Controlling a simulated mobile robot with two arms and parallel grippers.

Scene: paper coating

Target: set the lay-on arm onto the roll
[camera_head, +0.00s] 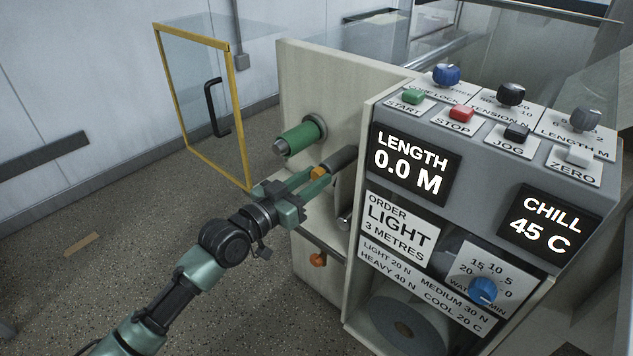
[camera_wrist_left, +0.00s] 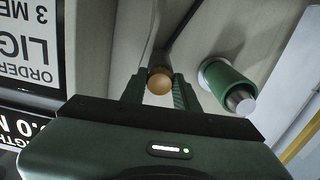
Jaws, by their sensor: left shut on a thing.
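The lay-on arm shows as a dark bar with an orange knob (camera_head: 318,173) at its end, beside the machine's pale side panel. In the left wrist view the knob (camera_wrist_left: 159,83) sits between the two fingers, with the dark bar (camera_wrist_left: 182,22) running up behind it. My left gripper (camera_head: 316,180) is shut on this knob. The roll, a green core on a grey spindle (camera_head: 298,139), sticks out of the panel up and left of the knob; it also shows in the left wrist view (camera_wrist_left: 228,82), right of the fingers and apart from the knob. My right gripper is not in view.
The control box carries a length display (camera_head: 410,170) reading 0.0 M and a chill display (camera_head: 545,229) reading 45 C. A yellow-framed clear door (camera_head: 205,100) stands open at the left. Another orange knob (camera_head: 318,260) sits lower on the panel. The floor at the left is mostly clear.

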